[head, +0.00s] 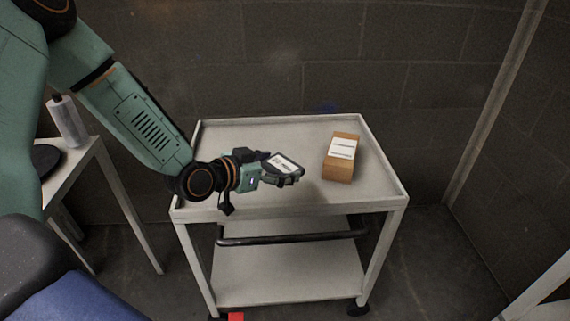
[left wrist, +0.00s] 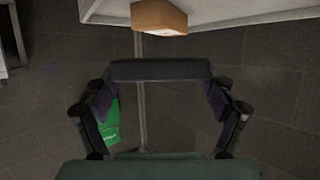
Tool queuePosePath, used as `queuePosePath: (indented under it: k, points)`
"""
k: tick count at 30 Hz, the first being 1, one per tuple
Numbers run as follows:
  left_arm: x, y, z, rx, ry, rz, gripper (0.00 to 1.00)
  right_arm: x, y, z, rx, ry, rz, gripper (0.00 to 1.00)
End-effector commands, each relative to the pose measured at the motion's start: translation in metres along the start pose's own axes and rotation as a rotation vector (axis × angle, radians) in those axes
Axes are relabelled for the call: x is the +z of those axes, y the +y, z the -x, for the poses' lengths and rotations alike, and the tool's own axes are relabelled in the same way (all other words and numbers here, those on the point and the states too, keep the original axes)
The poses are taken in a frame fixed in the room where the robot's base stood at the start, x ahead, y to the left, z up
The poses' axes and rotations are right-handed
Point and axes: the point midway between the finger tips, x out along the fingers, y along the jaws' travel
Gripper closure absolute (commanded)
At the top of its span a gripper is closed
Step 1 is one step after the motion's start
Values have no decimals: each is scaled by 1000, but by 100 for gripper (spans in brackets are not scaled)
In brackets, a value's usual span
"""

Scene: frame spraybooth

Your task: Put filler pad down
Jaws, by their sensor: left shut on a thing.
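The filler pad (head: 287,162) is a small dark slab with a white label on its upper face. My left gripper (head: 280,174) is shut on it and holds it over the front middle of the pale trolley's top (head: 225,140). I cannot tell how high above the top it is. In the left wrist view the pad (left wrist: 160,70) shows edge-on as a dark grey bar between the two fingers. My right gripper is in neither view.
A brown box (head: 339,171) with a white label stands on the trolley top, right of the pad. The top's left and back are clear, with a raised rim around it. A side table with a white bottle (head: 66,121) stands at left. A green object (left wrist: 111,128) shows in the wrist view.

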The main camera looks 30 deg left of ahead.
Motion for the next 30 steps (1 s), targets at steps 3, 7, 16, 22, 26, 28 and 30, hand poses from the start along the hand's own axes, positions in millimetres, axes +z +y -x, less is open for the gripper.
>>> queuePosePath:
  k: [3,7,16,22,26,28,30]
  points:
    - [8,-37,-18,-156,-1,60,33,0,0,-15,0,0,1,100]
    - [11,-71,-26,-301,-1,123,33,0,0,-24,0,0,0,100]
    - [16,-107,-31,-455,-3,194,33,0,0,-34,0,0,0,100]
    - [50,-109,-45,-459,-6,196,33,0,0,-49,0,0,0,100]
    - [66,-109,-52,-457,-5,196,33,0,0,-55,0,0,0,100]
    - [70,-110,-54,-458,-4,196,33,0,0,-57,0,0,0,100]
    - [72,-110,-55,-457,-3,196,33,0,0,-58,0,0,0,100]
